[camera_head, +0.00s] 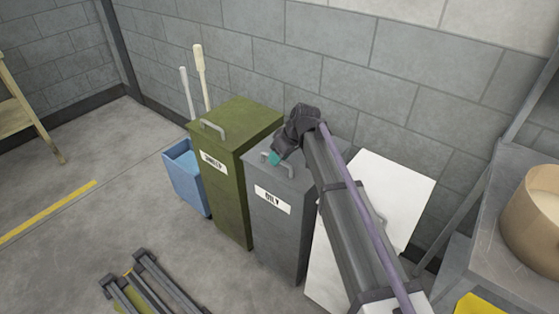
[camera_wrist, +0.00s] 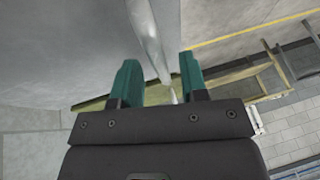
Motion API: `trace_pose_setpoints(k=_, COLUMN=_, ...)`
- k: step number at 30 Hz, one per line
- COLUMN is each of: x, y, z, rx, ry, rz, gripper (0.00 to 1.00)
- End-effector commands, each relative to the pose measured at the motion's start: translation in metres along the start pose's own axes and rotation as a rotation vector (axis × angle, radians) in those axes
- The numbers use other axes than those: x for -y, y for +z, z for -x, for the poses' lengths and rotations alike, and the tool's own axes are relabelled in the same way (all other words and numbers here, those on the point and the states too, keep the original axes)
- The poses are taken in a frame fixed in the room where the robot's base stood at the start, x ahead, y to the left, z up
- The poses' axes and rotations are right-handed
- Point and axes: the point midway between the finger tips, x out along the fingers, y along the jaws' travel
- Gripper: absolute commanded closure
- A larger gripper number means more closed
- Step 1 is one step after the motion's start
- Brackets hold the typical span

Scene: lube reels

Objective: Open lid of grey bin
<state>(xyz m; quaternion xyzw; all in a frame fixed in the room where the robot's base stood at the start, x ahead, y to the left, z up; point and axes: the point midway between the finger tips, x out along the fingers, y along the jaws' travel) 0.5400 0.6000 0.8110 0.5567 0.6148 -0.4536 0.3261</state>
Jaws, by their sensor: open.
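The grey bin (camera_head: 281,232) stands in the middle of the head view, with a white label on its front. Its lid (camera_head: 251,171) looks closed and has a grey bar handle (camera_head: 264,156). My gripper (camera_head: 274,158) is over the lid at the handle, and my arm hides the lid's right part. In the wrist view my two teal fingers (camera_wrist: 160,80) are apart, and the grey handle bar (camera_wrist: 150,35) runs down between them. I cannot tell whether either finger touches the bar.
A green bin (camera_head: 232,190) with its own handle stands close on the left. A blue bucket (camera_head: 186,178) with mop poles is beyond it. A white board (camera_head: 395,195) leans at the wall behind my arm. A metal table (camera_head: 500,262) is at the right. Floor in front is partly clear.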

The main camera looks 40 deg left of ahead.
Motion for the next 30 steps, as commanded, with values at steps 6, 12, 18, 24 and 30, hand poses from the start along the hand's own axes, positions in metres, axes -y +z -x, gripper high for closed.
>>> trace_pose_setpoints(k=6, x=0.0, y=0.0, z=0.0007, rx=0.0, ry=0.0, rz=0.0, gripper=0.77)
trace_pose_setpoints(k=12, x=-0.0001, y=0.0001, z=0.0007, rx=0.0, ry=0.0, rz=-0.001, gripper=0.96)
trace_pose_setpoints(k=18, x=-0.0001, y=0.0002, z=0.0007, rx=0.0, ry=0.0, rz=-0.001, gripper=1.0)
trace_pose_setpoints(k=24, x=-0.0001, y=0.0001, z=0.0009, rx=0.0, ry=-0.001, rz=-0.001, gripper=1.0)
trace_pose_setpoints(k=30, x=-0.0006, y=-0.0035, z=0.0085, rx=0.0, ry=-0.021, rz=-0.01, gripper=1.0)
